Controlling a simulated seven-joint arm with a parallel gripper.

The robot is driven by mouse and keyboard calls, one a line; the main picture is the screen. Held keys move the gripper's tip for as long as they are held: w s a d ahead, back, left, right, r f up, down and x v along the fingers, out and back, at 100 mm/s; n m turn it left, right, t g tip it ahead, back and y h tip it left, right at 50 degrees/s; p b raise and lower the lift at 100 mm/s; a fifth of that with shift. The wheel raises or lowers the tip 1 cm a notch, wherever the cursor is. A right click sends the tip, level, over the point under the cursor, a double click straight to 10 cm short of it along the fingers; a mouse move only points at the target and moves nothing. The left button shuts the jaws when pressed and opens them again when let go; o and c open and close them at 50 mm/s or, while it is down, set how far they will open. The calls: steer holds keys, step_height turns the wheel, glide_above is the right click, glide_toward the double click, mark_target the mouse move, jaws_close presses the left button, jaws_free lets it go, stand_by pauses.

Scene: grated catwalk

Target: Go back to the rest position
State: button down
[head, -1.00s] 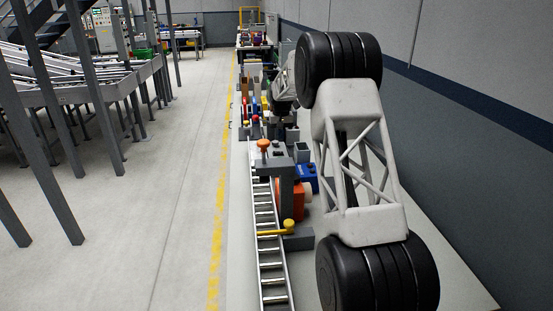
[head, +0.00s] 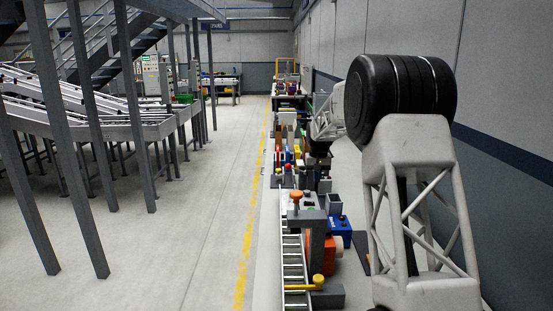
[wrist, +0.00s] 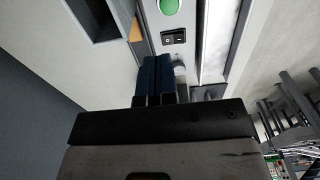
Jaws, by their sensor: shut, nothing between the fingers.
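My gripper (wrist: 158,82) is shut and empty, its two dark blue fingers side by side in the wrist view. It points at a pale panel with a round green button (wrist: 170,6) and a black rocker switch (wrist: 174,37). The fingertips look apart from both, though the gap is hard to judge. In the head view, my arm reaches forward along the right side, and its far end hangs above the row of bench equipment. The fingers are too small and dark to make out there.
An orange knob (head: 295,195), a yellow handle (head: 318,282) and a blue box (head: 340,230) sit on the near bench beside a roller track (head: 292,252). Grey posts (head: 133,110) stand at left. The wall (head: 505,110) runs close on the right. The floor (head: 205,225) between is clear.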

steer(key=s+d+r, duration=0.1)
steer(key=s+r, duration=0.4)
steer(key=s, duration=0.7)
steer(key=s+r+t, duration=0.1)
steer(key=s+r, duration=0.4)
steer(key=s, duration=0.7)
steer(key=s+d+r, duration=0.1)
steer(key=s+r, duration=0.4)
steer(key=s, duration=0.7)
steer(key=s+f, duration=0.3)
steer(key=s, duration=0.8)
steer(key=s+f+t, duration=0.1)
steer(key=s+f, duration=0.1)
steer(key=s, duration=0.9)
steer(key=s+f, duration=0.3)
steer(key=s, duration=0.9)
steer(key=shift+f, duration=0.3)
steer(key=shift+s, duration=0.1)
